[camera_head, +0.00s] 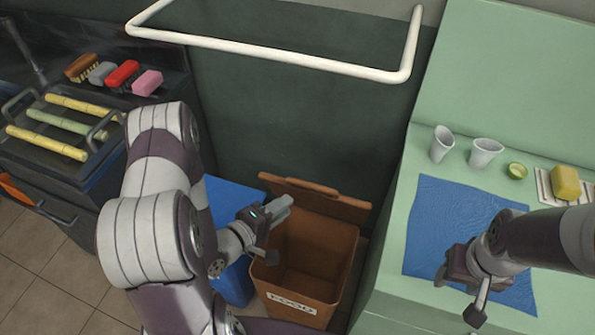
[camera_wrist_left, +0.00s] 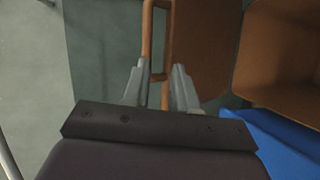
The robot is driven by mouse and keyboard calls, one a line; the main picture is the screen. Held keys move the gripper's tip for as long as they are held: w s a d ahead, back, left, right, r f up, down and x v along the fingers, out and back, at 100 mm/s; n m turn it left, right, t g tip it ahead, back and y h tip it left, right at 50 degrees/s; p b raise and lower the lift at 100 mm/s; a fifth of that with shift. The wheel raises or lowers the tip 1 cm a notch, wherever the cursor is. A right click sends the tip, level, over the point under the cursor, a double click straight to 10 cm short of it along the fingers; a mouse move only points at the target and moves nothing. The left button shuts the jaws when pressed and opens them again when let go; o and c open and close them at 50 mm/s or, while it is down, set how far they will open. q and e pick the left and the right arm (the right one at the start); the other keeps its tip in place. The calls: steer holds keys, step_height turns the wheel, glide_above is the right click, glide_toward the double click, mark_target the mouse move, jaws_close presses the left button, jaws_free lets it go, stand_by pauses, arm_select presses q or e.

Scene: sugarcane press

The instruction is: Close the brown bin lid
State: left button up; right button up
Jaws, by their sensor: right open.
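The brown bin (camera_head: 335,275), labelled FOOD, stands on the floor between the counters and is open at the top. Its brown lid (camera_head: 345,205) is swung up behind the opening, with a raised handle bar along it. My left gripper (camera_head: 285,208) is over the left side of the bin, close to the lid. In the left wrist view, the lid (camera_wrist_left: 185,50) shows beyond the two fingers (camera_wrist_left: 157,85), which are apart. A lid bar lines up with the gap; contact is unclear. My right gripper (camera_head: 458,293) is open and empty over the blue mat.
A blue bin (camera_head: 230,195) stands left of the brown bin. A white rail (camera_head: 270,50) crosses the wall above. A dark counter with a tray is at left.

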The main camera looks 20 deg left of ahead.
arm_select(q)
steer(key=shift+n+t, duration=0.5)
steer(key=shift+n, duration=0.1)
steer(key=x, duration=0.7)
steer(key=d+r+x, duration=0.1)
steer(key=x, duration=0.3)
steer(key=shift+w+d, duration=0.1)
steer(key=shift+w, duration=0.05)
steer(key=shift+r, duration=0.1)
jaws_close()
